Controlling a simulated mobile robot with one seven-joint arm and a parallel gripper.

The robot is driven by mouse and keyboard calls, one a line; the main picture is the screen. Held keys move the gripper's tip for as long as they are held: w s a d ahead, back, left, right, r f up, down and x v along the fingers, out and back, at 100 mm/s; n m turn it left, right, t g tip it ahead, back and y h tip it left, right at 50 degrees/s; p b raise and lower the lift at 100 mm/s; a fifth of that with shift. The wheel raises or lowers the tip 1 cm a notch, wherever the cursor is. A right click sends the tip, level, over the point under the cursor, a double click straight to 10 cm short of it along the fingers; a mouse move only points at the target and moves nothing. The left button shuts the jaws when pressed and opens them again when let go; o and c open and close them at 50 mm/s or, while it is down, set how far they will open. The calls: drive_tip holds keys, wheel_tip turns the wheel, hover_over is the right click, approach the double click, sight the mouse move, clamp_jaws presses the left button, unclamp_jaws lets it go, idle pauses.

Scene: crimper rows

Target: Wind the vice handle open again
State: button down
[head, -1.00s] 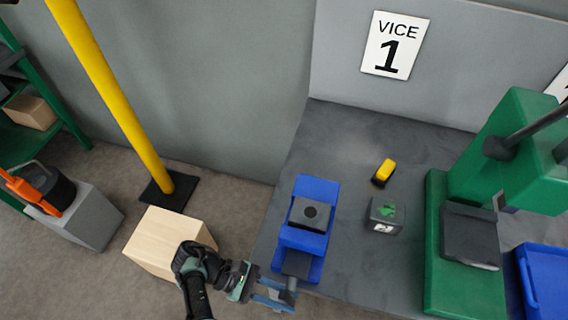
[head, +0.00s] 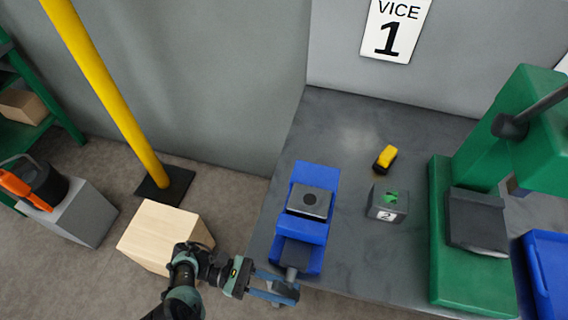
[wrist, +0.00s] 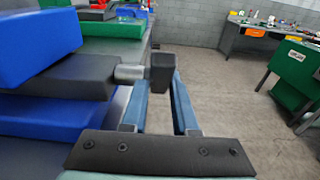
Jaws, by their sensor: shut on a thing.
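The blue vice (head: 315,232) stands at the left front of the grey bench, with a grey block (head: 310,201) with a dark round spot at its jaws. The vice also fills the left of the wrist view (wrist: 40,45). Its handle end shows in the wrist view as a dark grey block (wrist: 162,72) on a light grey shaft (wrist: 130,72). My gripper (head: 282,289) is at the front end of the vice, past the bench edge. In the wrist view my gripper (wrist: 161,90) has its two blue fingers either side of the handle end, shut on it.
On the bench right of the vice are a grey box with a green top (head: 388,203) and a small yellow and black item (head: 385,158). A large green press (head: 455,245) stands further right. A wooden box (head: 165,235) and a yellow post (head: 105,90) stand left of the bench.

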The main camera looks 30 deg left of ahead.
drive_tip(key=shift+f, duration=0.1)
drive_tip(key=c, duration=0.7)
unclamp_jaws()
drive_tip(key=shift+a, duration=0.15)
